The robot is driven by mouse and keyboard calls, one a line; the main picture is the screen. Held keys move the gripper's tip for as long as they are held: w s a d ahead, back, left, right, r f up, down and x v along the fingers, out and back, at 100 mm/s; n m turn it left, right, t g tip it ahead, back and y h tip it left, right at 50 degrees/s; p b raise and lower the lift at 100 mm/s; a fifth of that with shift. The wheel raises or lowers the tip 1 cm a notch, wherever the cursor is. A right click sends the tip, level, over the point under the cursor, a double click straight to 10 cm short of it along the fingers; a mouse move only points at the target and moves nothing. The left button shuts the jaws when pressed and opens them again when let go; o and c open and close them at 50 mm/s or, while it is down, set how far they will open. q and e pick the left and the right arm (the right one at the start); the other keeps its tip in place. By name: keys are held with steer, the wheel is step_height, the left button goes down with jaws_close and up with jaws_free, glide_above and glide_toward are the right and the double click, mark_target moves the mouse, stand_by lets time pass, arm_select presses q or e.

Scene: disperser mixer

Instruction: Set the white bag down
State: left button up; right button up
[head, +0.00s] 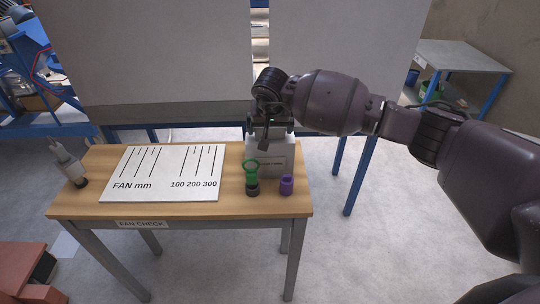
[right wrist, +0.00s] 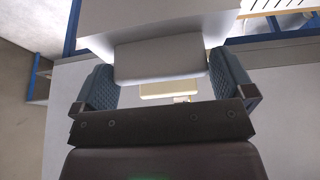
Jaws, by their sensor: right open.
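The white bag (head: 272,158) is a pale, box-like block at the back right of the wooden table (head: 150,208). It looks upright and seems to rest on the tabletop, but its lower front is partly hidden by a green ring-topped item. My right gripper (head: 270,128) is directly above the bag's top. In the right wrist view my right gripper (right wrist: 164,84) has its two blue-grey fingers wide apart. The pale upper part of the bag (right wrist: 160,62) shows between and beyond them. Whether a finger touches it I cannot tell.
A green ring-topped item (head: 251,176) and a purple cup (head: 287,185) stand in front of the bag. A white FAN mm board (head: 165,172) covers the table's middle. Large grey panels (head: 150,55) rise behind.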

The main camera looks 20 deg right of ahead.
steer(key=shift+w+f, duration=0.15)
steer(key=shift+f, duration=0.15)
steer(key=shift+c, duration=0.2)
steer(key=c, duration=1.2)
steer(key=shift+r, duration=0.15)
steer(key=c, duration=0.3)
